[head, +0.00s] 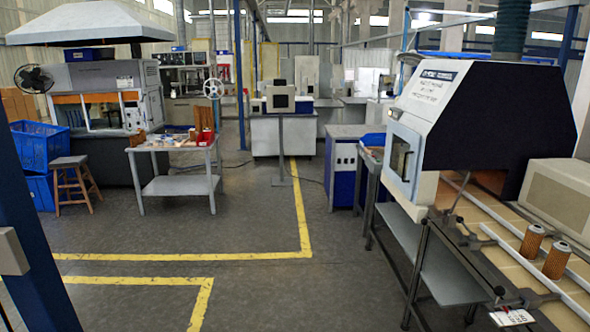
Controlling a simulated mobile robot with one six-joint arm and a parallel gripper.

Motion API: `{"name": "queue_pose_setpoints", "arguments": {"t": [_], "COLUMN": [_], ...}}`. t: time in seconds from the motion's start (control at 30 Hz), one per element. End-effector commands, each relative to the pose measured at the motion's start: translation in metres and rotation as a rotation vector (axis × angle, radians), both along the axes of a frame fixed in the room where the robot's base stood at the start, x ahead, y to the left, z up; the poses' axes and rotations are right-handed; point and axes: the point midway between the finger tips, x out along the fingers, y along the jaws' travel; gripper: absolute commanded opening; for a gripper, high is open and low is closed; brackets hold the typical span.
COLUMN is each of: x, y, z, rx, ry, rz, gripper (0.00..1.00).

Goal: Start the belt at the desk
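The belt (487,226) is on the right, a tan conveyor with pale side rails that runs out from under a white and black machine housing (440,115). Two brown filter cartridges (531,243) (556,260) stand upright on it near the right edge. A stand with a grey box-like panel (281,99) is at the middle back; I cannot tell whether it is the desk, and its controls are too small to make out. My gripper is not in view. One picture does not show whether the belt moves.
Yellow lines (303,215) mark the grey floor, which is open in the middle. A work table (175,186), a stool (75,182) and blue bins (40,145) stand on the left. A blue-white cabinet (343,168) stands right of centre. A blue post (35,235) crosses the left edge.

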Motion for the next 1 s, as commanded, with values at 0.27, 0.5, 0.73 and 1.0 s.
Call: {"name": "queue_pose_setpoints", "arguments": {"t": [0.27,0.5,0.73,1.0], "x": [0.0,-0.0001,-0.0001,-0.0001], "y": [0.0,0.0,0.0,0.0], "z": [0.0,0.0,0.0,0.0], "rx": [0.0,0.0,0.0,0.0], "ry": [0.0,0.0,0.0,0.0], "rz": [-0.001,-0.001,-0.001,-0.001], "gripper": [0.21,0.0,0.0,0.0]}}
